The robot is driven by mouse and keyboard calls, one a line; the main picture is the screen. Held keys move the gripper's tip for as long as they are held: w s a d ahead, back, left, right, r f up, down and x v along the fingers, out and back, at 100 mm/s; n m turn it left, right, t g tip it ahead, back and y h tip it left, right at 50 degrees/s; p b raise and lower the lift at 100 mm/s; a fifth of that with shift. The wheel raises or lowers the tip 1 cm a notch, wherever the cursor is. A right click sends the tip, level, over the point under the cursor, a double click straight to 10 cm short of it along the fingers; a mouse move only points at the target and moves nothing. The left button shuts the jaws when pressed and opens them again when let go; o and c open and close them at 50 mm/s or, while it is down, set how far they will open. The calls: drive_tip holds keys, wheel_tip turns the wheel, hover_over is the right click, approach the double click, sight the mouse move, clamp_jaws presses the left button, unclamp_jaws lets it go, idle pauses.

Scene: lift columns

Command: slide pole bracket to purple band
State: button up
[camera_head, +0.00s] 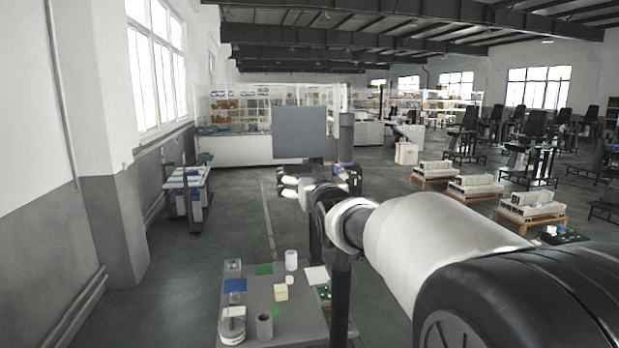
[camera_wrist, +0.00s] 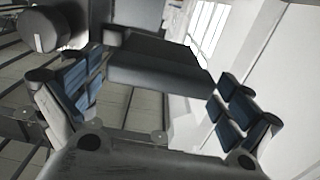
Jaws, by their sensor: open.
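An upright dark grey pole (camera_head: 346,130) stands beyond my arm in the head view, with a small strip of purple band (camera_head: 346,163) showing low on it. A flat grey panel (camera_head: 300,132) is just left of the pole. My gripper (camera_head: 288,180) is below the panel, partly hidden by my arm. In the wrist view my gripper (camera_wrist: 155,100) is open, its blue-padded fingers wide apart. A dark grey block (camera_wrist: 160,68), perhaps the pole bracket, lies ahead between the fingers, apart from both. A round dark post end (camera_wrist: 45,28) shows at upper left.
A grey table (camera_head: 262,295) at the front holds several small items, including a blue square (camera_head: 235,285) and a white cylinder (camera_head: 291,260). A workbench (camera_head: 187,180) stands by the left wall. White parts on pallets (camera_head: 475,187) are to the right. Floor left of the table is clear.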

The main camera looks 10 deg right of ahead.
drive_tip(key=shift+f, duration=0.1)
drive_tip(key=s, duration=1.2)
drive_tip(key=s+a+f+g+b, duration=0.1)
drive_tip(key=s+f+g+b, duration=1.1)
drive_tip(key=s+f, duration=2.2)
wheel_tip(320, 180, down, 3)
drive_tip(key=shift+s+r+g, duration=0.1)
drive_tip(key=shift+s+g, duration=0.2)
drive_tip(key=shift+g, duration=0.4)
drive_tip(key=shift+c, duration=0.4)
